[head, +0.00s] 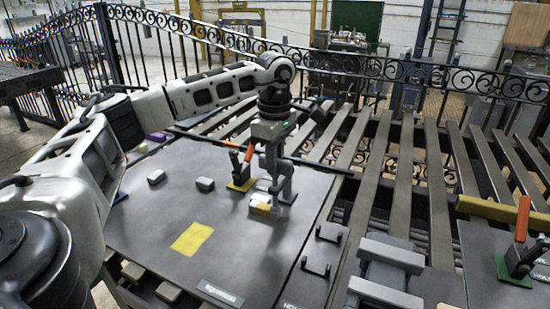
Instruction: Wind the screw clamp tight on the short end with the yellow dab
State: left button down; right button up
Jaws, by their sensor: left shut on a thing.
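My left gripper (271,178) points down over the dark board, right of its middle. It is shut on what looks like the grey screw clamp (287,184); the fingers and the clamp overlap, so the grip and the screw are hard to make out. Just below and left of it lies a small pale piece with a yellow dab (263,208). I take this for the short end. I cannot tell whether the clamp touches it or how tight it is. My right gripper is not in view.
A toggle clamp with an orange handle (249,153) stands close left of the gripper. Another orange-handled clamp (522,219) stands at right. The dark board (140,235) bears a yellow square (191,238) and small grey blocks. A grey fixture (391,252) and slats lie right.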

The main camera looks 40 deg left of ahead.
pick_arm(q)
jog(key=m+p, duration=0.1)
jog(key=m, duration=0.4)
jog(key=shift+m, duration=0.4)
jog(key=m+p, duration=0.1)
jog(key=m, duration=0.2)
jog(key=shift+m, duration=0.3)
jog(key=m, duration=0.2)
jog(key=shift+m, duration=0.4)
jog(key=m, duration=0.3)
jog(key=shift+r+m+p, duration=0.1)
jog(key=shift+m+p, duration=0.2)
jog(key=shift+p, duration=0.05)
jog(key=m, duration=0.6)
jog(key=shift+w, duration=0.1)
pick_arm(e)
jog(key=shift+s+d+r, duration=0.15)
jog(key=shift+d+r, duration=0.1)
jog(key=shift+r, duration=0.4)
pick_arm(q)
jog(key=shift+m, duration=0.3)
jog(key=c, duration=1.4)
grip_release()
jog(key=shift+o, duration=0.2)
